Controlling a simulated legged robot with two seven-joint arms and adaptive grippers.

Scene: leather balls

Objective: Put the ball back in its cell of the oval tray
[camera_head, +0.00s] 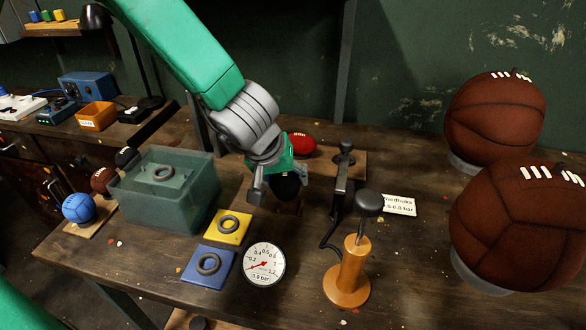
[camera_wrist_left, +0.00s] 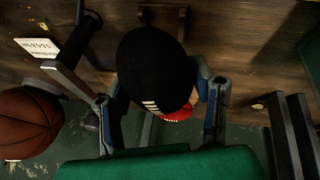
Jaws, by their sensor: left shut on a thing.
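My left gripper (camera_head: 280,187) reaches down over the middle of the bench. It is shut on a black ball (camera_head: 287,185), with one finger at each side. In the left wrist view the black ball (camera_wrist_left: 150,65) sits between the fingers, with white lacing on its lower side. A small wooden piece (camera_head: 288,208) shows just below the ball; I cannot tell if they touch. A red ball (camera_head: 303,143) lies behind the gripper and is partly hidden. I cannot make out an oval tray with cells. My right gripper is not in view.
A teal translucent box (camera_head: 150,208) stands left, near a blue ball (camera_head: 79,208) and a brown ball (camera_head: 103,180). Large brown balls (camera_head: 520,225) fill the right.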

